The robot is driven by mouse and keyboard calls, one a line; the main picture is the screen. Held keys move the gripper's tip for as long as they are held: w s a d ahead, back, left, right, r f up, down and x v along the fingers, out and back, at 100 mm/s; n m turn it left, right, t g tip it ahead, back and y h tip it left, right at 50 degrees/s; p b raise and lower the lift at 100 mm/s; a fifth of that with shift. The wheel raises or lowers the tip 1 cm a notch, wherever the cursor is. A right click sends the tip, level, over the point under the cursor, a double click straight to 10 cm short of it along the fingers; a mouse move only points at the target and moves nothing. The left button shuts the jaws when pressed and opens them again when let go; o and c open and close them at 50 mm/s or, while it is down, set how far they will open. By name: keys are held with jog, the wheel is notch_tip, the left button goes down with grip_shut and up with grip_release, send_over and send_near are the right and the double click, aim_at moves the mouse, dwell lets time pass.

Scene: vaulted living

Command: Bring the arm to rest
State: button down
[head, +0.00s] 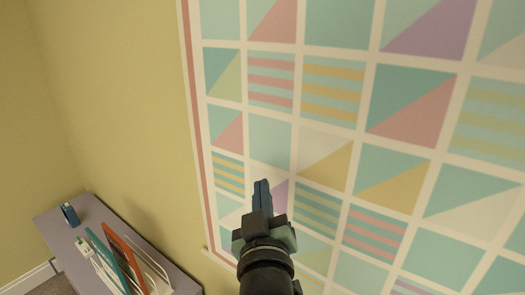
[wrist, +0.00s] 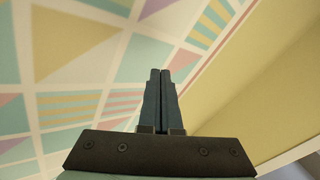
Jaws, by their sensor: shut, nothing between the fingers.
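My gripper (head: 263,188) is raised in front of a patterned wall hanging (head: 325,122) of pastel squares, triangles and stripes. In the wrist view the two dark fingers of my gripper (wrist: 160,76) lie side by side, shut with nothing between them. The hanging (wrist: 75,45) fills the left of that view. I cannot tell how far the fingertips are from the wall.
A purple-grey table (head: 57,232) stands low at the left against the yellow wall (head: 120,110). It holds a small blue item (head: 69,214) and a rack (head: 150,268) with a teal piece and an orange piece (head: 122,254). The floor shows at the lower left.

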jog(key=s+r+m+t, duration=0.1)
jog(key=s+r+t, duration=0.2)
jog(key=r, duration=0.7)
jog(key=s+r+m+t, duration=0.2)
jog(key=s+r+t, duration=0.1)
jog(key=s+r, duration=0.5)
jog(key=s+r+m+t, duration=0.2)
jog(key=s+r, duration=0.4)
jog(key=r, duration=0.6)
jog(key=shift+s+r+t+h, duration=0.15)
jog(key=shift+r+t+h, duration=0.15)
jog(key=shift+r+t, duration=0.1)
jog(key=c, duration=0.8)
grip_release()
jog(key=shift+f, duration=0.15)
jog(key=shift+d, duration=0.15)
